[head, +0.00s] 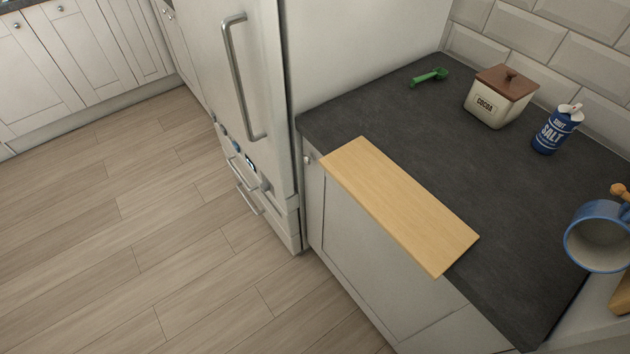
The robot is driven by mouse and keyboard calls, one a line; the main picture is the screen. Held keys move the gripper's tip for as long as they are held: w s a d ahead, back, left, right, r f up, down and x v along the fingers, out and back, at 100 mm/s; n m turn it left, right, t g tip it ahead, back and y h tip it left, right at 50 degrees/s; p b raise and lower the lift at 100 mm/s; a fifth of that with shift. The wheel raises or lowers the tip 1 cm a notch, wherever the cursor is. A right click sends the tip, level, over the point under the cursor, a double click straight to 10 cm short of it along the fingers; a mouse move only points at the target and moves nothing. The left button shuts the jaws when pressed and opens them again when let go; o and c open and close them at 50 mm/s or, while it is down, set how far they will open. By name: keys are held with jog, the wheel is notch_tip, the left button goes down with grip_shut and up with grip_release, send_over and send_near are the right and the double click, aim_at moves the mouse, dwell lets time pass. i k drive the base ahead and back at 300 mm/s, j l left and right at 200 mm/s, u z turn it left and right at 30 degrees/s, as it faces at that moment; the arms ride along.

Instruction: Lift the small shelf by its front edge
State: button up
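The small shelf (400,205) is a plain, light wooden board. It lies flat at the front edge of the slate worktop (455,155), and its long front side juts out past that edge over the cabinet front. Nothing rests on it. Its underside is hidden from this angle. My gripper is not in the head view, so its place relative to the board does not show.
A white fridge (180,60) with a metal handle stands left of the worktop. On the worktop are a green scoop (430,77), a cocoa tin (498,98) and a blue salt container (557,130). A blue mug (600,237) is at the right. The floor (150,230) is clear.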

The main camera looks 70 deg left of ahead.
aim_at(430, 234)
jog(key=u, duration=1.6)
jog(key=z, duration=0.5)
jog(key=j+z, duration=0.1)
jog(key=z, duration=0.9)
jog(key=j+z, duration=0.1)
jog(key=z, duration=0.4)
jog(key=k+j+z, duration=0.2)
jog(key=k+j, duration=0.85)
